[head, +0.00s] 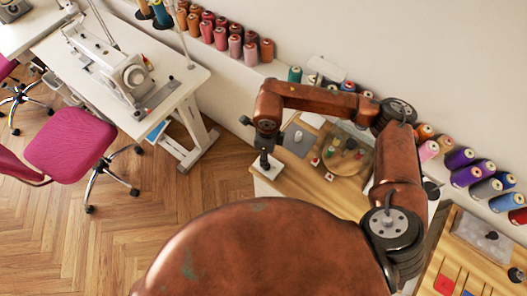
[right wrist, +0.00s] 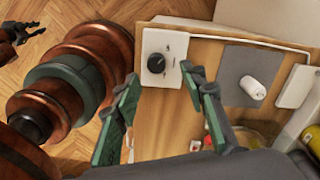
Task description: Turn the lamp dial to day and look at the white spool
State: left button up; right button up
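The lamp dial is a black knob (right wrist: 156,62) on a small white plate at one edge of the wooden desk; the plate also shows in the head view (head: 268,166). Its marks are too small to read. My right gripper (right wrist: 159,76) is open above the plate, its green fingers on either side of the knob in the picture, with nothing between them. In the head view (head: 265,153) it hangs over the plate. The white spool (right wrist: 253,88) lies on a grey mat (right wrist: 232,66). A dark gripper, seemingly my left (right wrist: 20,32), shows small at the right wrist view's corner.
A tray with several small coloured items (head: 345,150) is beside the mat. Rows of thread spools (head: 468,175) line the wall ledge. A sewing table (head: 165,85) and a pink chair (head: 70,140) stand at the left. Open wooden floor lies between chair and desk.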

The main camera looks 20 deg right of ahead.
jog(key=shift+s+f, duration=0.9)
jog(key=shift+f, duration=0.3)
jog(key=f, duration=0.1)
jog(key=w+f, duration=0.1)
jog(key=shift+a+f, duration=0.15)
jog(key=shift+f, duration=0.85)
jog(key=shift+w, duration=0.1)
jog(key=c, duration=0.7)
pick_arm(q)
jog(key=shift+s+f, duration=0.15)
jog(key=shift+s, duration=0.2)
pick_arm(e)
grip_shut()
